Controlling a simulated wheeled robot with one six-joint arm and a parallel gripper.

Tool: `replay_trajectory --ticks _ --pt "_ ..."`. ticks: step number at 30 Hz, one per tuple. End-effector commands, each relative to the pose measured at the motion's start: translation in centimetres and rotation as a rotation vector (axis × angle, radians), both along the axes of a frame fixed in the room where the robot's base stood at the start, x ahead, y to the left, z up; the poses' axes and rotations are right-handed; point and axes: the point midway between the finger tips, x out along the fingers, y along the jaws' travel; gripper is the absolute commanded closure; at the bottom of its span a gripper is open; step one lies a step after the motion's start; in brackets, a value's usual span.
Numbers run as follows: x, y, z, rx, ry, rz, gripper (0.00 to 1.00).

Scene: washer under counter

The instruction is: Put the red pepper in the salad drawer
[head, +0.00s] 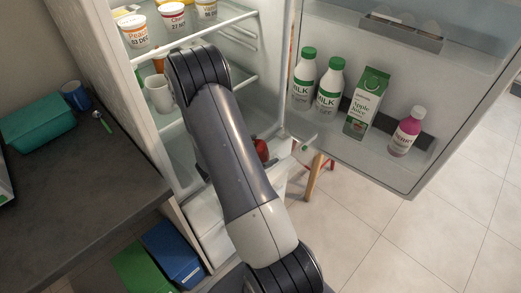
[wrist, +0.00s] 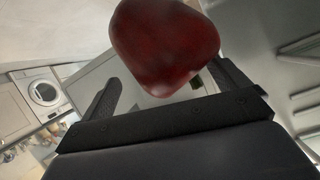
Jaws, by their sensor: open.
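The red pepper (head: 262,149) shows in the head view just right of my arm, low in the open fridge, partly hidden by the arm. In the wrist view the pepper (wrist: 165,45) looks large and blurred, in front of my gripper (wrist: 168,82). The two fingers stand apart on either side of its lower part. I cannot tell whether they touch it. In the head view my arm hides the gripper. White drawer-like surfaces (head: 207,222) show low in the fridge, largely behind my arm; I cannot tell whether the salad drawer is open.
The fridge door (head: 330,130) stands open at the right, holding milk bottles (head: 328,85), an apple juice carton (head: 366,103) and a pink bottle (head: 406,131). Pots (head: 133,31) and a white mug (head: 158,94) stand on the shelves. A dark counter (head: 75,190) is at the left.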

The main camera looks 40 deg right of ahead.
Motion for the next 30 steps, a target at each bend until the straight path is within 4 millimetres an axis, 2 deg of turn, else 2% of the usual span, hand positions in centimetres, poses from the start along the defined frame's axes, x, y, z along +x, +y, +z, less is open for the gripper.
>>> replay_trajectory --ticks 7,12,19,30 --pt "0.0 0.1 1.8 0.000 0.000 0.001 0.06" --pt "0.0 3.3 2.5 0.000 -0.001 0.006 0.06" --pt "-0.3 6.2 3.7 0.000 0.000 0.003 0.06" --pt "-0.4 7.0 4.0 0.000 0.000 0.000 0.06"
